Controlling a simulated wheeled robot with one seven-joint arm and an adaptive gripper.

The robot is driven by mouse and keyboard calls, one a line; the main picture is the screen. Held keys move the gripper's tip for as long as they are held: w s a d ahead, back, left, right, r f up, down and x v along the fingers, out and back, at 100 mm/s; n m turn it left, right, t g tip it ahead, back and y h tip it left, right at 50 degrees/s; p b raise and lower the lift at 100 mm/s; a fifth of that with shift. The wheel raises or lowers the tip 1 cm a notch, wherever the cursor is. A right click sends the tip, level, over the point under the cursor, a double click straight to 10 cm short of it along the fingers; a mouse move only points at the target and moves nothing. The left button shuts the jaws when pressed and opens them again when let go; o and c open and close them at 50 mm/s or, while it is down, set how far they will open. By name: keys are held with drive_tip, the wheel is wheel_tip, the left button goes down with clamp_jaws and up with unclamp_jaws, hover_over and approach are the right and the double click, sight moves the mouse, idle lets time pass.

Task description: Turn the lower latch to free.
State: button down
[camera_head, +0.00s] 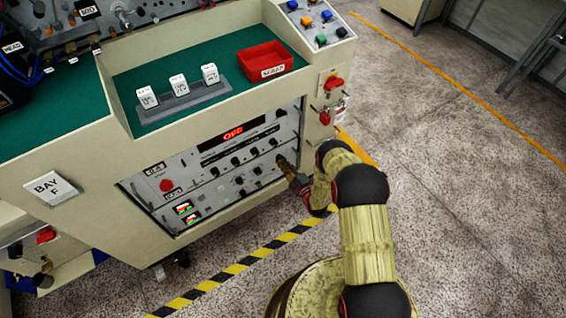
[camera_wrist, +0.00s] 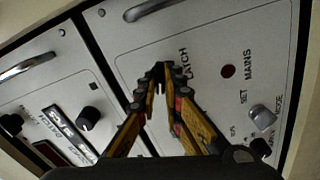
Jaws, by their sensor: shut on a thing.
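My gripper (camera_head: 284,166) reaches the right side of the control panel (camera_head: 207,204) on the cabinet front. In the wrist view my gripper (camera_wrist: 161,73) has its fingertips drawn together beside a LATCH label (camera_wrist: 187,64) on a pale panel (camera_wrist: 135,52). It is shut on the lower latch, which the fingertips almost wholly hide, so its angle cannot be told.
A silver knob (camera_wrist: 262,116) and a dark red round spot (camera_wrist: 228,71) are right of the fingers. Black knob (camera_wrist: 88,117) is left. A metal handle (camera_wrist: 150,8) juts out above. A red OFF display (camera_head: 233,132) is lit. Open floor (camera_head: 450,190) lies right.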

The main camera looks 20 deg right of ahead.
drive_tip(key=shift+s+f+m, duration=0.1)
drive_tip(key=shift+m, duration=7.1)
drive_tip(key=c, duration=2)
unclamp_jaws()
drive_tip(key=shift+o, duration=0.4)
drive_tip(key=v, duration=1.2)
